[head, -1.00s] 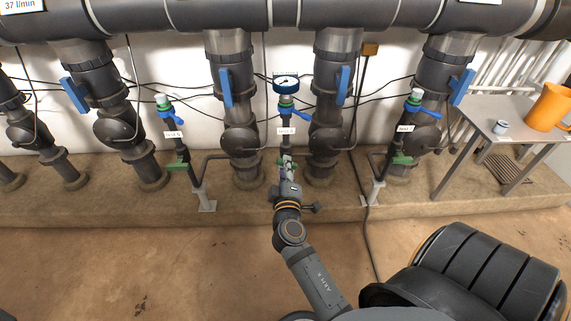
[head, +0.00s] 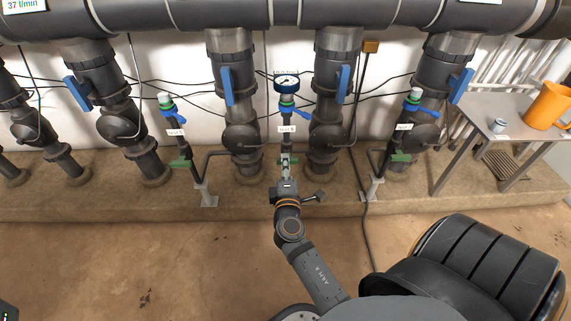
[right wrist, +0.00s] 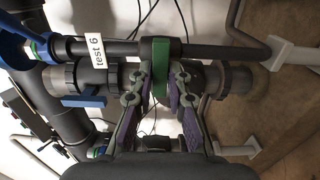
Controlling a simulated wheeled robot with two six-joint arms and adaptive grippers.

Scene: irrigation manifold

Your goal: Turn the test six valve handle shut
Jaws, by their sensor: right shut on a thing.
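The test six valve is on the middle thin pipe, under the white "test 6" label (head: 286,129), which also shows in the right wrist view (right wrist: 98,51). Its green handle (right wrist: 161,58) lies across the dark pipe in the right wrist view. My right gripper (right wrist: 158,88) is shut on the handle, with one finger on each side of its near part. In the head view my right gripper (head: 287,165) covers most of the handle. My left gripper is not in view.
Similar valves with green handles stand left (head: 180,163) and right (head: 401,157). Thick pipes with blue levers (head: 227,86) flank the middle pipe. A gauge (head: 287,83) tops it. A grey table (head: 480,110) with an orange jug (head: 547,106) is at right. The floor in front is clear.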

